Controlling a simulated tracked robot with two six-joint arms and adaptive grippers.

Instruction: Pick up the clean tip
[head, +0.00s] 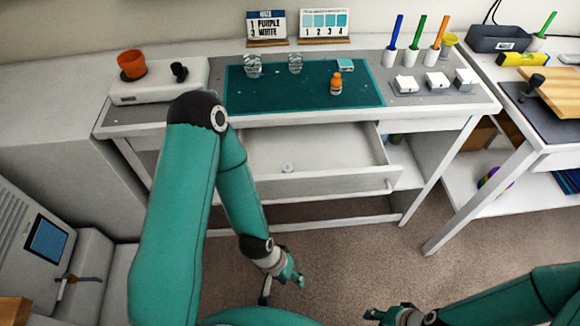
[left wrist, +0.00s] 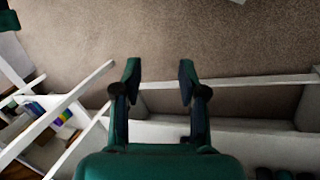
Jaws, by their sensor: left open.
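A small whitish item (head: 287,168) lies in the open drawer (head: 340,162) under the worktable; it is too small to tell whether it is the clean tip. No other thing shows clearly as a tip. My left gripper (head: 282,289) is in front of and below the drawer, over the carpet, apart from it. In the left wrist view the left gripper (left wrist: 160,68) is open with nothing between its fingers. My right gripper (head: 376,316) is at the bottom edge, partly cut off, and its opening cannot be told.
A teal mat (head: 300,97) on the worktable holds two clear cups and an orange bottle (head: 336,84). White holders with colored tubes stand at the right. An orange pot (head: 132,64) stands at the left. A second table (head: 540,140) is at right. Carpet is clear.

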